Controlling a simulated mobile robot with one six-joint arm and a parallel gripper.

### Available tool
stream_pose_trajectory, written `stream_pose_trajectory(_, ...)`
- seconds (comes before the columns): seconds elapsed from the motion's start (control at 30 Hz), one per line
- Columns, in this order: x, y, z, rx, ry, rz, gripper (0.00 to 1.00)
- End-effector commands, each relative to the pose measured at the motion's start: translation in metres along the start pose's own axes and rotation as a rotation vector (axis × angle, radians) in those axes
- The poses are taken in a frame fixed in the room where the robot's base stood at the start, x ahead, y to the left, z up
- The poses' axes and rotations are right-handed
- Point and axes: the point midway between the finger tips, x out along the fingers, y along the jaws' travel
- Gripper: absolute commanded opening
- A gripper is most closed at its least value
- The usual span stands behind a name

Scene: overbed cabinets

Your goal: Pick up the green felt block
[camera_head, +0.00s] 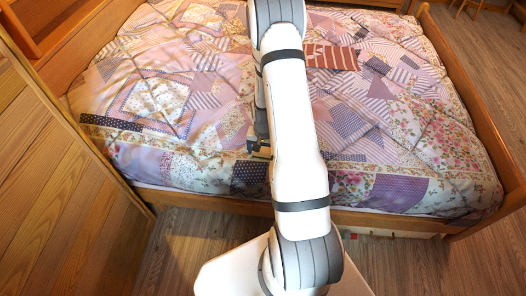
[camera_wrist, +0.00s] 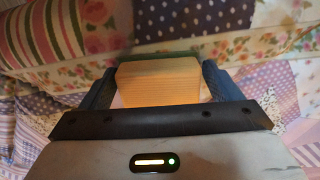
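A block (camera_wrist: 158,84) sits between the two fingers of my gripper (camera_wrist: 160,78) in the wrist view. Its near face looks tan and ribbed, and a dark green strip shows along its far top edge. Both fingertips lie close against its sides, and the gripper looks shut on it. The block's underside and far side are hidden. In the head view my gripper (camera_head: 257,141) is at the near side of the bed, partly behind my white arm. A small pale and greenish piece of the block (camera_head: 262,155) shows there.
A patchwork quilt (camera_head: 180,100) covers the bed around and beyond the gripper. A wooden cabinet (camera_head: 45,170) stands at the left. The bed has a wooden side rail (camera_head: 470,90) at the right. Wood floor (camera_head: 190,245) lies open in front.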

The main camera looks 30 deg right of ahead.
Motion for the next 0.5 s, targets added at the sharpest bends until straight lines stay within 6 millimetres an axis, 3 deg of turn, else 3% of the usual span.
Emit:
stream_pose_trajectory(0.37,-0.0001,0.0004,-0.0001,0.001,0.0,0.0,0.54)
stream_pose_trajectory(0.5,-0.0002,0.0005,-0.0002,0.001,0.0,0.0,0.54)
